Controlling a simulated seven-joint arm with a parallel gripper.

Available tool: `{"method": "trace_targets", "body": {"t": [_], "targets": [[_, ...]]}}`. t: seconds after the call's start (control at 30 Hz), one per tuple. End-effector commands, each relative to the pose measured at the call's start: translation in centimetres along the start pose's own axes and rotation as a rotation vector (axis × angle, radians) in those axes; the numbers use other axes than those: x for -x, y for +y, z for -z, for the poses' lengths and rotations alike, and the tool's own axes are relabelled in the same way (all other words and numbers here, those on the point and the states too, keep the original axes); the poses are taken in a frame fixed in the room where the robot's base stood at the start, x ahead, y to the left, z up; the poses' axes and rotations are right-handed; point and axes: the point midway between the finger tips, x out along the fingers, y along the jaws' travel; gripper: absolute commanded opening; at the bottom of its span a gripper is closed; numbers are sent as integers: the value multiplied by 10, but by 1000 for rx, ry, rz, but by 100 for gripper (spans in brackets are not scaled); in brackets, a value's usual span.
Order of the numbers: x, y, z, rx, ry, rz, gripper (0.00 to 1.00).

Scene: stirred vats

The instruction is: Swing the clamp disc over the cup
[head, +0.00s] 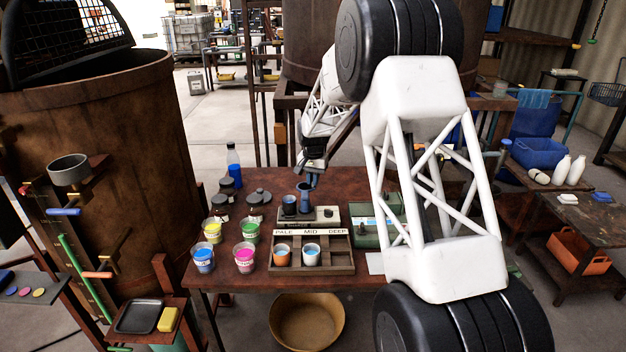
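My gripper (309,172) is above the rear middle of the brown table, fingers pointing down. It is small and dark here, and I cannot tell whether it is open or shut. Below it, a dark blue cup (289,206) and a taller blue vessel (305,199) stand on a pale low device (320,215). A green machine (364,226) is partly hidden behind my arm. I cannot make out a clamp disc.
Open paint pots, yellow (212,230), green (250,231), blue (203,260) and magenta (244,258), stand left of the rack. Dark lidded jars (220,204) and a blue bottle (234,167) stand behind them. A rusty vat (110,150) is at the left.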

Motion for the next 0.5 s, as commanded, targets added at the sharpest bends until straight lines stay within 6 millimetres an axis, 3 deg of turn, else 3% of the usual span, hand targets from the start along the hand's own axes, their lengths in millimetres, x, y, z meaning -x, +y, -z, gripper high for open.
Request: {"method": "trace_targets", "body": {"t": [0.5], "targets": [[0,-3,0,37,1,0,0]]}}
